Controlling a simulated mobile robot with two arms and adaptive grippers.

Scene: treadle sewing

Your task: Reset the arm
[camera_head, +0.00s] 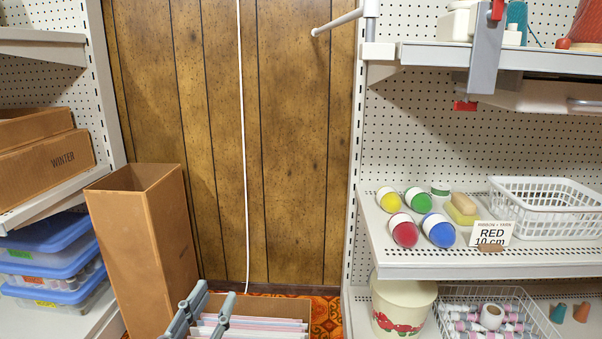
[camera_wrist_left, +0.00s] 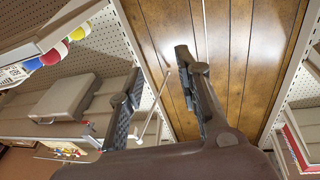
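My left gripper (camera_head: 214,296) shows at the bottom of the head view, in front of the open box of paper-like sheets. Its two grey fingers stand apart with nothing between them. In the left wrist view the same gripper (camera_wrist_left: 158,62) points toward the wood-panelled wall, its dark fingers spread and empty. My right gripper is in neither view.
A tall cardboard box (camera_head: 140,255) stands left of the gripper, and a box of sheets (camera_head: 262,326) lies below it. The right shelf holds coloured balls (camera_head: 405,230), a "RED 10 cm" card (camera_head: 491,234) and a white basket (camera_head: 545,215). A white pole (camera_head: 340,20) juts out above.

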